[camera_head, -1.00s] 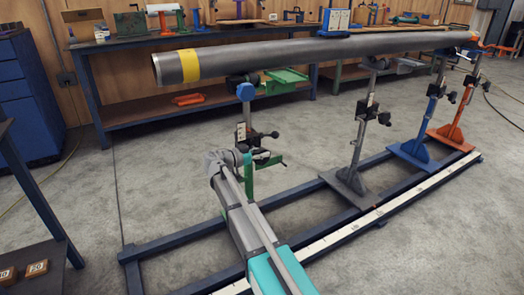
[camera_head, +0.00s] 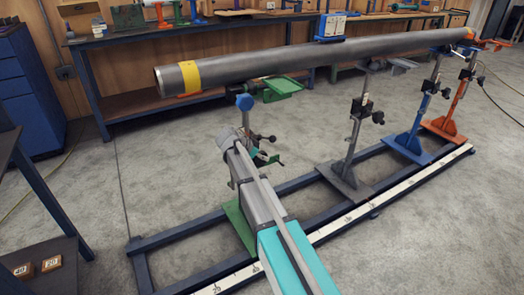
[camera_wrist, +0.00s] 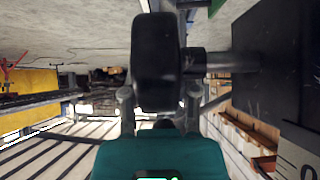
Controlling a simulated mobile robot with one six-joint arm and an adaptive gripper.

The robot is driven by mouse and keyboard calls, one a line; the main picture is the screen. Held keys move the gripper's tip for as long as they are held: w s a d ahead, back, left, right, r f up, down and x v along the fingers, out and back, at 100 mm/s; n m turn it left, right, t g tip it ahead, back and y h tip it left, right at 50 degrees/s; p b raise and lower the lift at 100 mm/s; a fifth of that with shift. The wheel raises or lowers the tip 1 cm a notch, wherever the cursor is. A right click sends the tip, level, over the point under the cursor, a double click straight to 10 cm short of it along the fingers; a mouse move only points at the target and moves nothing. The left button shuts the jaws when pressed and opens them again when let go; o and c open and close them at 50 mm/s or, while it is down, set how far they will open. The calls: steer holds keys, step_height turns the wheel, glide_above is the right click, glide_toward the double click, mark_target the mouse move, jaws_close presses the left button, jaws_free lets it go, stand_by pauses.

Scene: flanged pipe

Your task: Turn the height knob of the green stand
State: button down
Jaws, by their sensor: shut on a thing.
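The green stand stands under the near end of the grey pipe (camera_head: 300,58), which has a yellow band. The stand's green base (camera_head: 239,226) is partly hidden by my arm, and a blue round part (camera_head: 244,102) shows at its top.
A grey stand (camera_head: 344,178), a blue stand (camera_head: 408,147) and an orange stand (camera_head: 443,129) stand farther along the floor rails. A workbench (camera_head: 130,42) runs behind the pipe. A dark table (camera_head: 40,262) with small blocks is at lower left. Bare floor lies between.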

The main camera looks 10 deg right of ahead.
steer(key=shift+y+p, duration=0.3)
steer(key=shift+y, duration=0.2)
steer(key=shift+f, duration=0.1)
steer(key=shift+c, duration=1.8)
jaws_free()
steer(key=shift+f+h+b, duration=0.1)
steer(key=shift+h+b, duration=0.4)
steer(key=shift+b, duration=0.25)
